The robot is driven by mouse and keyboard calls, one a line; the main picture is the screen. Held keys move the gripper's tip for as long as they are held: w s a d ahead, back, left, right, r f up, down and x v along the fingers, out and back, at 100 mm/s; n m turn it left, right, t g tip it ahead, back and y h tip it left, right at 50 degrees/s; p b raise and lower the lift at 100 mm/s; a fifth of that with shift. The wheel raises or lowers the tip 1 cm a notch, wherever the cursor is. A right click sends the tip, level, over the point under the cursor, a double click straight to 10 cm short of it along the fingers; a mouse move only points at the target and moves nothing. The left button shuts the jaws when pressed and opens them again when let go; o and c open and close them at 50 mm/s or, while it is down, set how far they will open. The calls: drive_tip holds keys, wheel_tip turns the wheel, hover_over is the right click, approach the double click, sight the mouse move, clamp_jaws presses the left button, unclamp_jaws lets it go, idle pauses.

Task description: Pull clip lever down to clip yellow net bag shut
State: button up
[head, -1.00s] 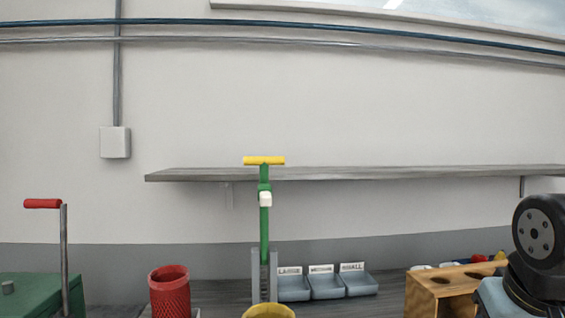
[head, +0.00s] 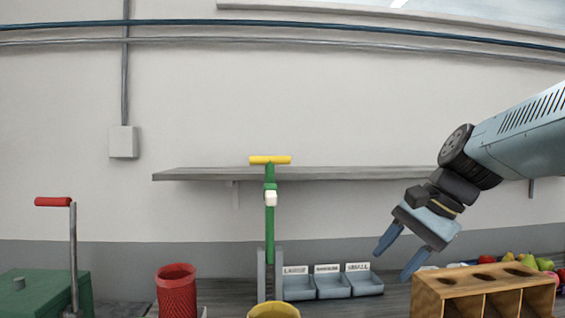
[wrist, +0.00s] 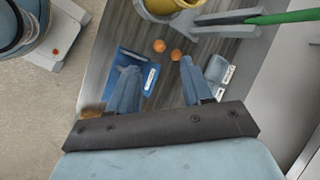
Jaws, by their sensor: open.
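The clip lever (head: 270,225) is a green upright bar with a yellow T-handle (head: 270,160) at its top, standing raised above the bench. A white block sits partway up it. The lever also shows at the top right of the wrist view (wrist: 290,16). A yellow container or bag rim (head: 273,309) shows at the bottom of the head view, and a yellow round thing (wrist: 170,6) at the top of the wrist view. Whether it is the net bag I cannot tell. My gripper (head: 398,262) is open and empty, right of the lever and apart from it, pointing down-left.
A wooden holed box (head: 450,293) stands at the right, with fruit behind it. Labelled grey bins (head: 330,286) sit right of the lever. A red mesh basket (head: 176,292) and a red-handled crank (head: 72,250) stand left. A shelf (head: 200,174) runs behind the lever.

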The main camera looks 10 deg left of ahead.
drive_tip(key=w+a+r+m+g+y, duration=0.3)
drive_tip(key=w+a+r+m+y, duration=0.2)
drive_tip(key=w+a+r, duration=0.4)
drive_tip(key=m+g+y, duration=0.3)
drive_tip(key=m+y, duration=0.1)
drive_tip(key=y, duration=0.2)
approach(274, 161)
drive_tip(key=shift+y, duration=0.3)
drive_tip(key=x, duration=0.6)
drive_tip(key=w+x, duration=0.1)
drive_tip(key=x, duration=0.2)
drive_tip(key=shift+a+f, duration=0.25)
drive_tip(key=shift+a, duration=0.25)
drive_tip(key=shift+c, duration=0.3)
clamp_jaws()
